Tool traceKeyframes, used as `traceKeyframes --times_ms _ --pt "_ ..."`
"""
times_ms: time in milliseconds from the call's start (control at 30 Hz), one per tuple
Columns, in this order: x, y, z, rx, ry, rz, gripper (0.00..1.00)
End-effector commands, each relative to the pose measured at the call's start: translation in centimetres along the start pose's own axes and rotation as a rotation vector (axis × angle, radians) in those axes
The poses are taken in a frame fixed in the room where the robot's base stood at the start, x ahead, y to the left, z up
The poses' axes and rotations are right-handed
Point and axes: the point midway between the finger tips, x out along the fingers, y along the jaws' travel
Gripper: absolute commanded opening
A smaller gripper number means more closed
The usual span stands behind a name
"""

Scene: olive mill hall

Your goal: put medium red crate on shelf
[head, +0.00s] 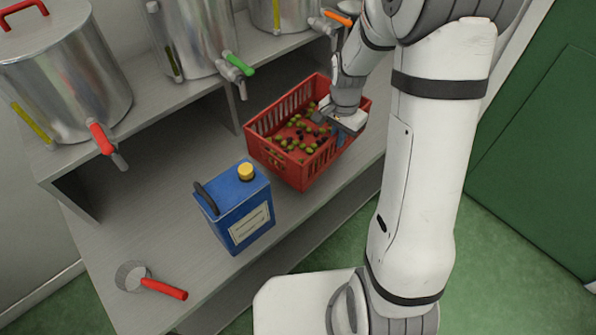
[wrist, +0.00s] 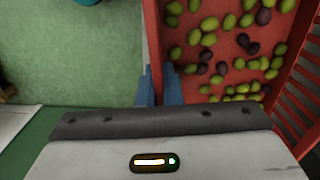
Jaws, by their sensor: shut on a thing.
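The red crate (head: 279,164) has slotted walls and holds green and dark olives. It sits on the grey shelf (head: 180,240), right of the blue canister. In the wrist view the red crate (wrist: 152,35) fills the right half, with olives on its floor. My gripper (head: 343,135) is at the crate's front right wall. In the wrist view my gripper (wrist: 158,84) has its blue fingers on either side of the crate's wall, shut on it. The crate looks level; whether its base touches the shelf all over I cannot tell.
A blue canister (head: 240,210) with a yellow cap stands close left of the crate. A strainer with a red handle (head: 163,289) lies at the front left. Steel tanks (head: 70,85) with taps stand on the raised tier behind. Green floor (head: 335,240) lies beyond the shelf's front edge.

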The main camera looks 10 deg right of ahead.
Motion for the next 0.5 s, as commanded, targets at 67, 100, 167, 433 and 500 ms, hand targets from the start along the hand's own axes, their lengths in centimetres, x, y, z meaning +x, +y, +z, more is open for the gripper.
traceKeyframes --times_ms 67,100,167,433,500 --pt "-0.2 -0.2 0.5 0.058 0.003 -0.004 0.00" --pt "-0.3 -0.2 0.7 0.082 0.003 -0.003 0.00" --pt "-0.2 -0.2 1.0 0.107 0.001 -0.002 0.00" --pt "3.9 -0.1 1.1 0.129 -0.002 0.002 0.00" --pt "4.8 -0.1 1.1 0.129 -0.001 0.001 0.00"
